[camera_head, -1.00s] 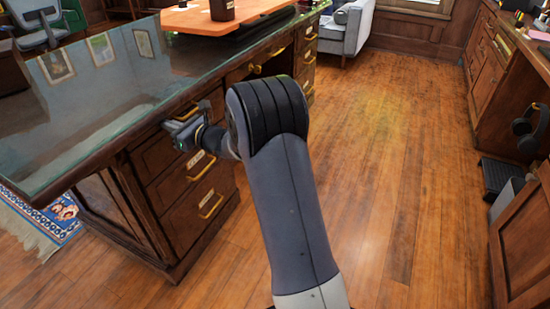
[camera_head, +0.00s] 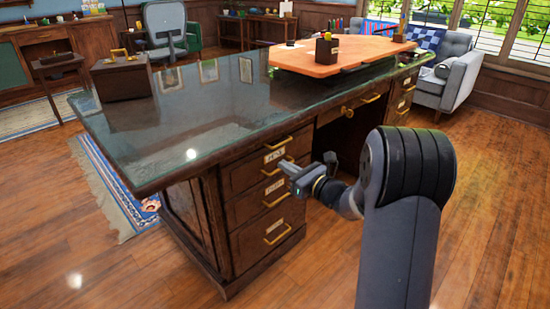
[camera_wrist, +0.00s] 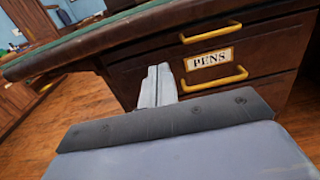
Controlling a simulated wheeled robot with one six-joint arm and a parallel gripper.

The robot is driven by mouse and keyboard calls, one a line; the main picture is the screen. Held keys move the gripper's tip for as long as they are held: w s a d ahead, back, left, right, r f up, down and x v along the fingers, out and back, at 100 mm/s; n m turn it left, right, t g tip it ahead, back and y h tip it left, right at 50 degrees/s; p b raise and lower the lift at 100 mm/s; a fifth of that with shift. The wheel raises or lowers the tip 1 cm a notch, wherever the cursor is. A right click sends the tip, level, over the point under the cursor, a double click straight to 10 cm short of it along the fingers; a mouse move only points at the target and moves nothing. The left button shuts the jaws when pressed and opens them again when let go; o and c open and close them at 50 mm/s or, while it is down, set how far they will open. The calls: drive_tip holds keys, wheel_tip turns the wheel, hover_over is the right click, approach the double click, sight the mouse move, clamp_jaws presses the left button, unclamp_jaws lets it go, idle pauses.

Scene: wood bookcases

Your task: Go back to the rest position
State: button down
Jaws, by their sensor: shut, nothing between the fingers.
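My gripper (camera_head: 290,172) is in front of the wooden desk's drawer stack, at the height of the upper drawers. In the wrist view its fingers (camera_wrist: 157,84) are together with nothing between them. The drawer labelled PENS (camera_wrist: 210,58) shows just beyond the fingers in the wrist view, and its brass handle (camera_wrist: 216,80) is to the right of the fingertips. The drawers look closed. My arm reaches in from the lower right of the head view. I cannot tell the exact gap between the fingertips and the drawer front.
The desk (camera_head: 190,140) has a glossy green top that overhangs the drawers. A wooden box (camera_head: 122,78) and an orange board (camera_head: 340,54) stand on it. A grey armchair (camera_head: 455,75) is behind at the right. The wooden floor is clear at the right front.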

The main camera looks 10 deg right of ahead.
drive_tip(key=shift+v, duration=1.4)
drive_tip(key=shift+w, duration=0.15)
drive_tip(key=b+x, duration=0.1)
drive_tip(key=x, duration=1.2)
drive_tip(key=shift+a+b, duration=0.15)
drive_tip(key=shift+b, duration=0.25)
